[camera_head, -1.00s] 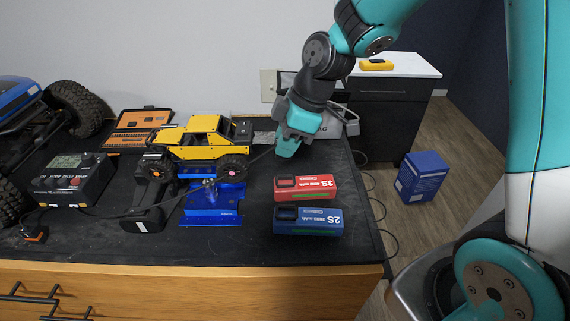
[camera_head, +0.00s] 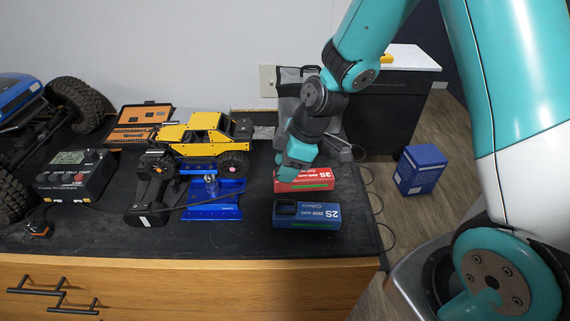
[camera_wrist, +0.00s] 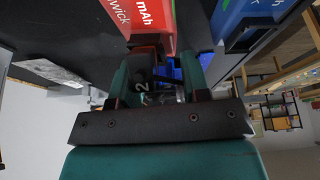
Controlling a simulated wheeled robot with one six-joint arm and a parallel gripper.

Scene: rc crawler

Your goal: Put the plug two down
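My gripper (camera_head: 297,163) hangs over the left part of the red 3S battery (camera_head: 316,181), covering part of it. In the wrist view my gripper (camera_wrist: 157,80) has its two teal fingers around plug two (camera_wrist: 143,80), a dark piece with a "2" on it. The plug is hidden in the head view. The red battery also shows in the wrist view (camera_wrist: 146,22), close beyond the fingertips. The blue 2S battery (camera_head: 307,216) lies in front of the red one. A thin dark cable runs from the charger side towards my gripper.
The yellow crawler (camera_head: 203,136) sits on a blue stand (camera_head: 212,205) left of my gripper. The black charger (camera_head: 75,173) is at the left, with a dark controller (camera_head: 148,199) nearby. The dark mat is bare in front of the stand. The table's right edge is close to the batteries.

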